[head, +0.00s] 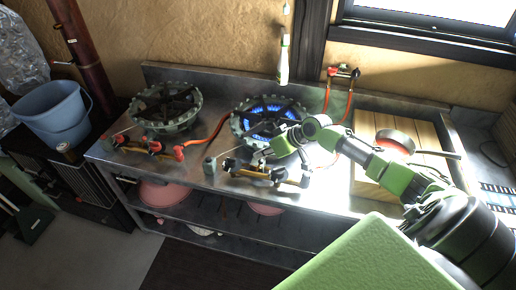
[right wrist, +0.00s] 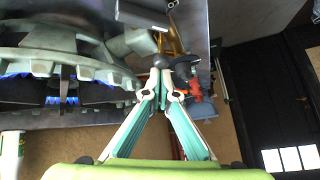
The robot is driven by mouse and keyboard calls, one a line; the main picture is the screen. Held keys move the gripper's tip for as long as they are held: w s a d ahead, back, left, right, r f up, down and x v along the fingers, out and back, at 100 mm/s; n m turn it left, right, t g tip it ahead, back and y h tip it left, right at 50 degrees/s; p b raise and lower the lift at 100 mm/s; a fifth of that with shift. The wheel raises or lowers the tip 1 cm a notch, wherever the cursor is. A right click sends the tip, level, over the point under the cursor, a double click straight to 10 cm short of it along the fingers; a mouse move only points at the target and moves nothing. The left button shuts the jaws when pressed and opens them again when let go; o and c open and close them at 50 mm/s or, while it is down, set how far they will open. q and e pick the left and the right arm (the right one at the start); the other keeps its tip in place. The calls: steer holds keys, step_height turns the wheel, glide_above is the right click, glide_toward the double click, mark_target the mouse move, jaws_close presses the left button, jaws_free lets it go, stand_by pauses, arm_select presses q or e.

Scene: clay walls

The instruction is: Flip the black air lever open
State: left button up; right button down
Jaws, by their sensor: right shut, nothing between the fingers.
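The right-hand gas burner (head: 240,130) is lit with blue flames. A brass valve assembly (head: 262,174) with dark fittings sits at its front edge. My right gripper (head: 262,156) reaches in from the right, just above and behind this assembly. In the right wrist view, my right gripper (right wrist: 160,72) is shut and empty, its fingertips close to a black lever-like part (right wrist: 183,66) beside the burner ring (right wrist: 85,65). I cannot tell whether they touch, nor the lever's exact position. My left gripper is not in view.
An unlit burner (head: 165,108) stands on the left of the steel counter (head: 205,150). A red pan (head: 394,142) sits on a wooden board (head: 372,184) at the right. A bottle (head: 284,62) is behind the lit burner. A blue bucket (head: 52,112) stands far left.

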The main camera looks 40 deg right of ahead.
steer(key=shift+s+d+f+t+b, duration=0.3)
steer(key=shift+f+b, duration=0.2)
steer(key=shift+b, duration=0.65)
steer(key=shift+s+d+y+b, duration=0.3)
steer(key=shift+s+d, duration=0.25)
steer(key=shift+s, duration=0.2)
steer(key=shift+a, duration=0.1)
steer(key=shift+w, duration=0.1)
